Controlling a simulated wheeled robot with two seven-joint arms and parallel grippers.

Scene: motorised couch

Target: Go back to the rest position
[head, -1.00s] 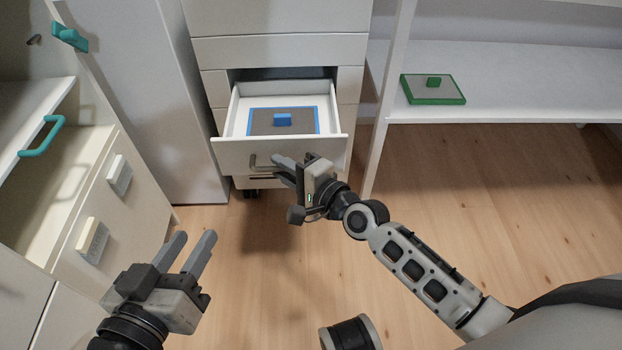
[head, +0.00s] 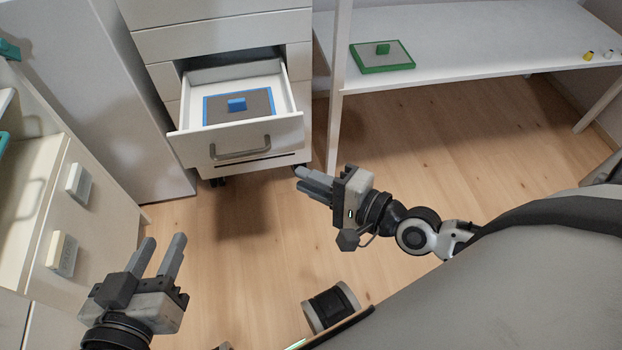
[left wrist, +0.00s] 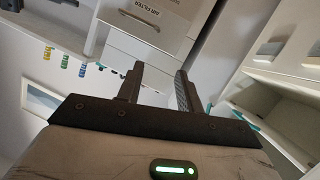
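My left gripper (head: 160,245) is at the lower left in the head view, with its two fingers apart and nothing between them. The left wrist view also shows its two dark fingers (left wrist: 158,80) apart. My right gripper (head: 299,180) is right of and below the open drawer (head: 232,144), clear of its grey handle (head: 240,153). Its fingers look close together from this angle, so I cannot tell whether it is open or shut. I see nothing held in it.
The drawer is pulled out and holds a blue-edged board with a blue block (head: 237,104). A green-edged board (head: 382,57) lies on the white shelf at the back right. A cabinet with pale handles (head: 62,254) stands at left. Open wooden floor (head: 235,230) lies between.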

